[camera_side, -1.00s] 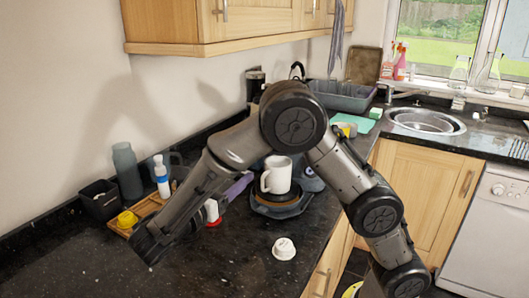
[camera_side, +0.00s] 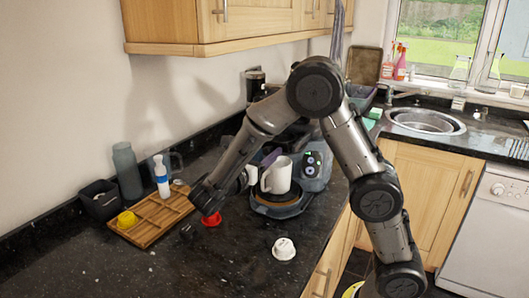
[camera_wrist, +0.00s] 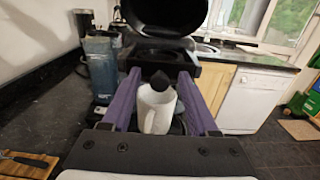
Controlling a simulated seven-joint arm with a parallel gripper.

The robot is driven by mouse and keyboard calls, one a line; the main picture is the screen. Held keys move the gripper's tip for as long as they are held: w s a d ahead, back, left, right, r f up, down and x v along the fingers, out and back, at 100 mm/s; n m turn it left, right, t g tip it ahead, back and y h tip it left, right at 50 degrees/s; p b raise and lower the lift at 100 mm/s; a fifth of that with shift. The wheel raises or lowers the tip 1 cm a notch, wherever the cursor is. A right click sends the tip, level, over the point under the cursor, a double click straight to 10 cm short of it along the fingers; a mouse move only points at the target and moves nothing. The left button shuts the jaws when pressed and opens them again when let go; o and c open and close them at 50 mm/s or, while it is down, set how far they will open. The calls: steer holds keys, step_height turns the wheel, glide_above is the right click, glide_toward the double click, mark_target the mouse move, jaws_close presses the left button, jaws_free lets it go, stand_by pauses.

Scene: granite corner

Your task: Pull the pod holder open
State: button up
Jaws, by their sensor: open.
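The dark coffee machine (camera_side: 312,165) stands on the granite worktop, and its raised lid (camera_wrist: 165,14) shows in the wrist view. The black pod holder handle (camera_wrist: 159,79) projects toward me, above a white mug. The white mug (camera_side: 276,176) stands on the machine's round base; it also shows in the wrist view (camera_wrist: 157,109). My gripper (camera_wrist: 160,75) is open, with one purple finger on each side of the handle and no visible contact.
A wooden tray (camera_side: 152,230) with a yellow pod (camera_side: 127,219) and a bottle (camera_side: 161,177) lies at left. A red pod (camera_side: 211,219), a black pod (camera_side: 187,231) and a white pod (camera_side: 284,249) sit on the worktop. The front worktop is mostly clear.

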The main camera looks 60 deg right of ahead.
jaws_close()
stand_by(0.3)
stand_by(1.1)
